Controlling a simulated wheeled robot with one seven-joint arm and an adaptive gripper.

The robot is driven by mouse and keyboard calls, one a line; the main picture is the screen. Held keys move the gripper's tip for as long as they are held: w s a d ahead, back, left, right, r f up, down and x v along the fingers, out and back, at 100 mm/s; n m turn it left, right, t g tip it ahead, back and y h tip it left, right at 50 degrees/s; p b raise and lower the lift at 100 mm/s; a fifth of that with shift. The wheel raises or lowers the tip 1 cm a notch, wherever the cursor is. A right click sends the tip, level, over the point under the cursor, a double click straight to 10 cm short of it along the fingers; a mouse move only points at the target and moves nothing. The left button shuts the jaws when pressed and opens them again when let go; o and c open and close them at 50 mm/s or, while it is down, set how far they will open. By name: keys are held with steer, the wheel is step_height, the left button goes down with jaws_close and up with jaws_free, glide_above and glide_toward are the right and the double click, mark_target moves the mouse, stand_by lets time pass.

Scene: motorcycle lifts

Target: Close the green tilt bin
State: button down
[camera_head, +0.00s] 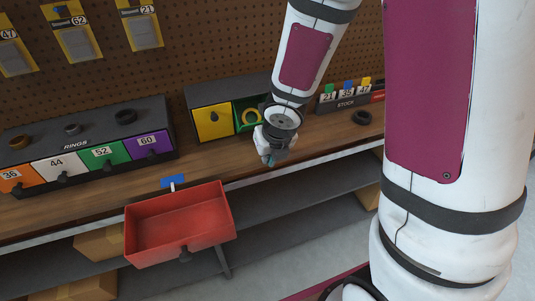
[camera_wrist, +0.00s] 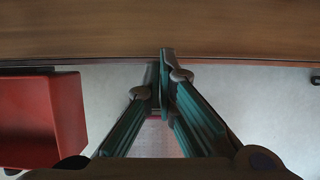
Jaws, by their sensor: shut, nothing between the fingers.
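The green tilt bin (camera_head: 238,115) is in the dark cabinet on the bench, right of a yellow bin front (camera_head: 213,122). My gripper (camera_head: 268,160) points down in front of and below the bin, near the bench's front edge, apart from the bin. In the wrist view its green fingers (camera_wrist: 164,56) are together and empty, beside the wooden bench edge. The bin does not show there.
A red open tray (camera_head: 180,225) sticks out below the bench edge, left of my gripper; it also shows in the wrist view (camera_wrist: 40,115). A RINGS unit (camera_head: 95,120) with coloured fronts stands left. A STOCK rack (camera_head: 345,103) and black ring (camera_head: 362,118) are right.

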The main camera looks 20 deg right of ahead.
steer(key=shift+w+r+p, duration=1.4)
steer(key=shift+r+p, duration=0.05)
steer(key=shift+p, duration=0.2)
steer(key=shift+r+p, duration=0.2)
steer(key=shift+p, duration=0.35)
